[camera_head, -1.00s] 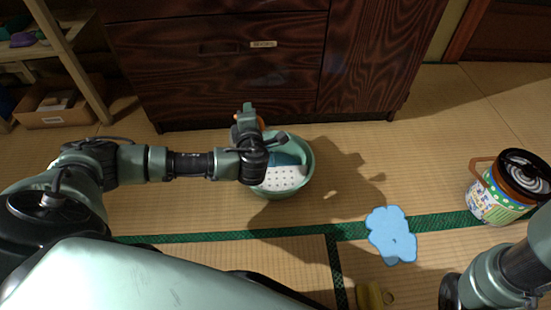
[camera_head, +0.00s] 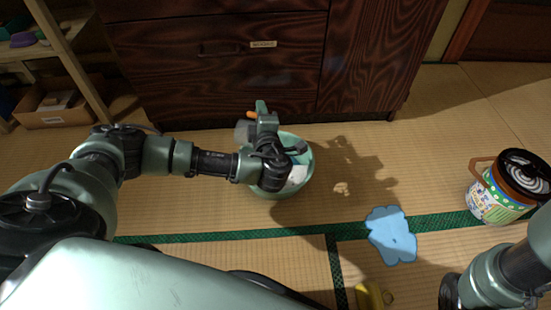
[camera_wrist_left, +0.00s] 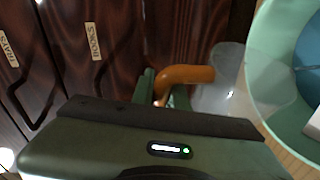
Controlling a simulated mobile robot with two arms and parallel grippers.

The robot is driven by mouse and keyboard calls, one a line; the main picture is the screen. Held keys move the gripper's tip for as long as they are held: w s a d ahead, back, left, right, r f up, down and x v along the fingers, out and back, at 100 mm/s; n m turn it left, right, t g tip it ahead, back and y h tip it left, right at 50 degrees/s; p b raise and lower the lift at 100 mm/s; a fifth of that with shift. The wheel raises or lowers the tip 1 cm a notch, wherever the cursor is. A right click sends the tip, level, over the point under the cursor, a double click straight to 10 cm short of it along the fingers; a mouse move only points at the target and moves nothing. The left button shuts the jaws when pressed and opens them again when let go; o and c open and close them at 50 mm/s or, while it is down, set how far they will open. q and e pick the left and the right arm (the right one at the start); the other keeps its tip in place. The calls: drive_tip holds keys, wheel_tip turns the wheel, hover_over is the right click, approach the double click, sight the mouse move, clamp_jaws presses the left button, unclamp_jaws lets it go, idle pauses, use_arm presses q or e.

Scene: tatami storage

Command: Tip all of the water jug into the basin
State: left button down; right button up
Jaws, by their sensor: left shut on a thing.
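The water jug (camera_head: 243,132) is a pale translucent vessel with an orange handle. My left gripper (camera_head: 261,112) is shut on this handle, at the basin's upper left. The green basin (camera_head: 307,167) stands on the tatami, partly hidden by my left wrist. A white item and, in the left wrist view, something blue show inside it. In that view the jug (camera_wrist_left: 222,92) is beside the rim of the basin (camera_wrist_left: 262,82), overlapping it in the picture. I cannot tell its exact tilt or how much water it holds. My right gripper is out of view.
A dark wooden cabinet (camera_head: 220,80) stands close behind the basin. A light-blue flat shape (camera_head: 391,236) and a yellow item (camera_head: 369,294) lie on the mat. A patterned container with a black lid (camera_head: 493,200) stands at right, a cardboard box (camera_head: 55,108) at left.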

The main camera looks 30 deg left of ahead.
sight(242, 119)
use_arm(q)
drive_tip(key=shift+s+a+f, duration=0.1)
drive_tip(key=shift+a+f, duration=0.1)
drive_tip(key=shift+a, duration=0.1)
drive_tip(key=a+n, duration=0.1)
drive_tip(key=a+f+n+h, duration=0.1)
drive_tip(key=a, duration=0.1)
drive_tip(key=s+a, duration=0.1)
drive_tip(key=a, duration=0.1)
drive_tip(key=shift+f+n+g+h, duration=0.3)
drive_tip(key=shift+n+h, duration=0.1)
drive_tip(key=shift+f, duration=0.1)
drive_tip(key=shift+s+a+f+n, duration=0.1)
drive_tip(key=shift+a+f+n, duration=0.15)
drive_tip(key=shift+a, duration=0.25)
drive_tip(key=s+a+f+n+h, duration=0.1)
drive_tip(key=a+f+n+h, duration=0.1)
drive_tip(key=a+n+h, duration=0.2)
drive_tip(key=s+a+f+n+t+h, duration=0.1)
drive_tip(key=a+f+n+h, duration=0.2)
drive_tip(key=a+n, duration=0.2)
drive_tip(key=shift+s+a+f+h, duration=0.25)
drive_tip(key=shift+a+f+h, duration=0.15)
drive_tip(key=shift+a, duration=0.75)
drive_tip(key=shift+s+a+n, duration=0.1)
drive_tip(key=shift+a+n, duration=0.1)
drive_tip(key=shift+n, duration=0.15)
